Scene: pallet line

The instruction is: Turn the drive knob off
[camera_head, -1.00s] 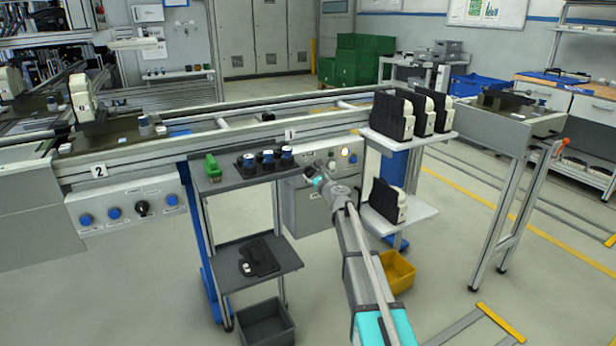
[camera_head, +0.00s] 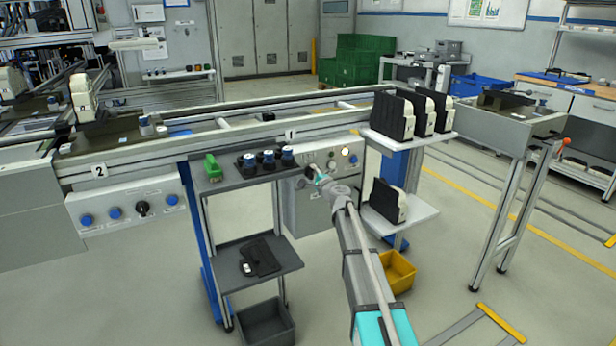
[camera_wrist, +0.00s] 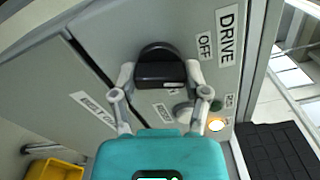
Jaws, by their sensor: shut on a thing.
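The drive knob (camera_wrist: 160,72) is a black round knob with a raised grip on the grey panel in the wrist view. An OFF label (camera_wrist: 204,46) and a DRIVE label (camera_wrist: 227,35) are beside it. My gripper (camera_wrist: 160,80) has one finger at each side of the knob's grip and is shut on it. In the head view, my gripper (camera_head: 311,172) is at the left part of the control panel (camera_head: 318,205) under the line; the knob is hidden there. The knob's pointer direction cannot be made out.
A lit lamp (camera_wrist: 216,125) and a green button (camera_wrist: 216,105) are close to my right finger. A shelf (camera_head: 245,170) with several dark blue-topped parts stands left of my gripper. A white shelf (camera_head: 420,211) is to the right, above a yellow bin (camera_head: 398,272).

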